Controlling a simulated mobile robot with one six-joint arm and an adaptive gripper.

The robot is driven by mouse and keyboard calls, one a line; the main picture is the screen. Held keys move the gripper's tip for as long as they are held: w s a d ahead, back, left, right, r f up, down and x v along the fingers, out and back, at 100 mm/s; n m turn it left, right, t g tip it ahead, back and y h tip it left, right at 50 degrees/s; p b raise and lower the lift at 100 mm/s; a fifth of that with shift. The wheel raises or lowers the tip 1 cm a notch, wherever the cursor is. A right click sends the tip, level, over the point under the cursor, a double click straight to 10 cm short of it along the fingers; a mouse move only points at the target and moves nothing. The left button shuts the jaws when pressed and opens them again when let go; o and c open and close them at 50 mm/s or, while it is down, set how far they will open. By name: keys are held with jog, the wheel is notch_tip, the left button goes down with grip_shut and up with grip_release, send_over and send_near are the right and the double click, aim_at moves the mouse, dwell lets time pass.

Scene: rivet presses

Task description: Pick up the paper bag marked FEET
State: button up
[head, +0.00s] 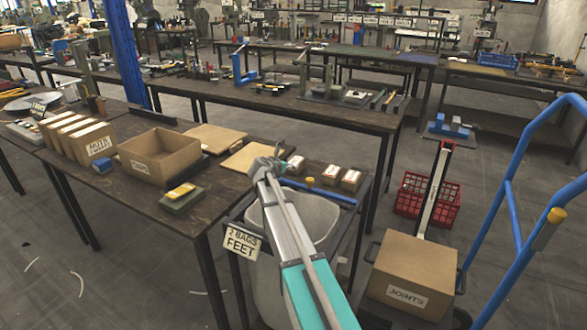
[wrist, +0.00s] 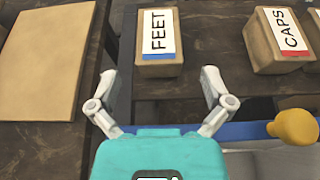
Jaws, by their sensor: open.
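The paper bag marked FEET (wrist: 158,42) is a small brown block-shaped bag in the wrist view. It has a white label with a blue band and lies at the top centre on a dark wooden table. My gripper (wrist: 163,88) is open and empty, with its two fingers spread just short of the bag and apart from it. In the head view my gripper (head: 268,165) is over the table's near edge, beside the small bags.
A bag marked CAPS (wrist: 282,40) lies right of the FEET bag. A flat cardboard sheet (wrist: 62,62) lies to the left. A blue bar with a yellow knob (wrist: 293,127) runs in front. A bin signed "2 BAGS FEET" (head: 239,242) stands below the table edge.

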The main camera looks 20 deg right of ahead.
aim_at(293, 164)
jog(key=shift+w+d+f, duration=0.1)
jog(key=b+x, duration=0.1)
jog(key=x, duration=0.2)
jog(key=shift+w+f+b, duration=0.15)
jog(key=shift+f+b, duration=0.1)
jog(key=shift+b, duration=0.15)
jog(key=shift+x, duration=0.8)
jog(key=shift+d+r, duration=0.1)
jog(key=c, duration=1.1)
jog(key=shift+r, duration=0.2)
